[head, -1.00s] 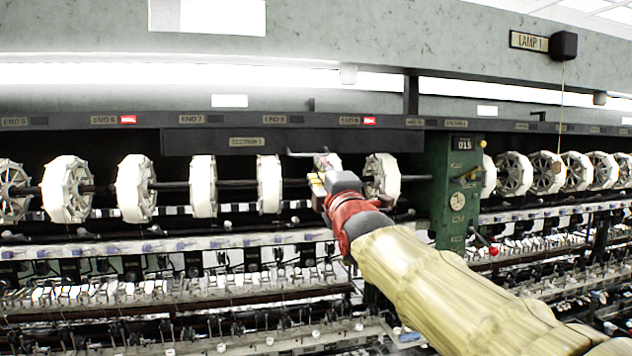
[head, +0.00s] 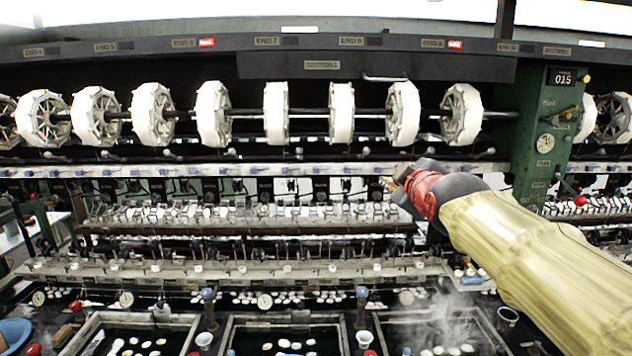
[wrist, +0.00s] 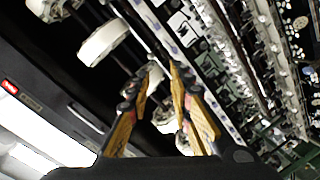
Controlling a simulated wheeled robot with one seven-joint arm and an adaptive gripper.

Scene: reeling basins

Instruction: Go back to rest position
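My gripper (head: 392,184) is in the right half of the head view, at the end of my arm, below the row of white reels. In the wrist view its two fingers with orange-brown pads (wrist: 163,68) stand apart with a gap between the tips, and nothing is held between them. White reels (head: 277,113) sit along a dark shaft above and behind the gripper. Reels also show beyond the fingers in the wrist view (wrist: 104,41). The head view shows no contact between gripper and reels, though the fingertips are small there.
A green post (head: 546,135) with a gauge stands to the right of the gripper. A dark labelled rail (head: 380,66) with a handle runs above the reels. Below are rows of thread guides and dark basins (head: 285,322) with white cocoons; steam rises at the lower right.

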